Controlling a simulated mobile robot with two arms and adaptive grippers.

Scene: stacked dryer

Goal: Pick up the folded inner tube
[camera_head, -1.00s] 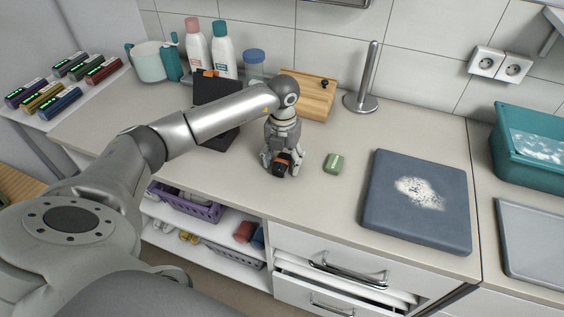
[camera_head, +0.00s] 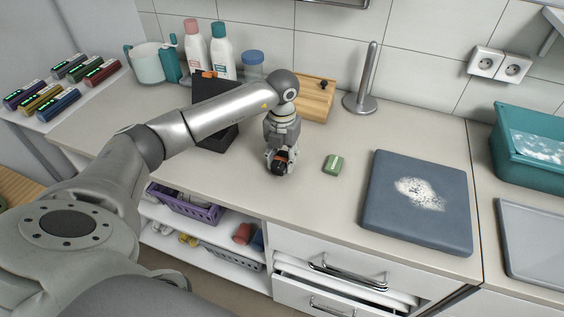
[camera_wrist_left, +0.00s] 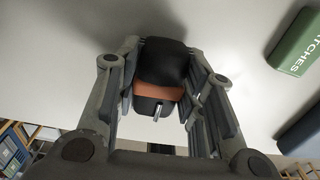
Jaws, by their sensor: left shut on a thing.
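The folded inner tube (camera_head: 281,163) is a black bundle with an orange-brown band around its middle. It is at the worktop surface; I cannot tell whether it touches it. In the left wrist view the inner tube (camera_wrist_left: 161,75) lies between the two fingers, with a small metal valve stem sticking out. My left gripper (camera_head: 280,158) points down and is shut on the inner tube, and it also shows in the left wrist view (camera_wrist_left: 160,100). The fingers hide part of the tube's sides. My right gripper is not in view.
A green box (camera_head: 333,163) stands just right of the gripper. A dark blue slab (camera_head: 418,235) with white powder lies further right. A black holder (camera_head: 214,100), a wooden block (camera_head: 318,97) and a metal post (camera_head: 367,80) stand behind. An open drawer (camera_head: 345,275) is below the front edge.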

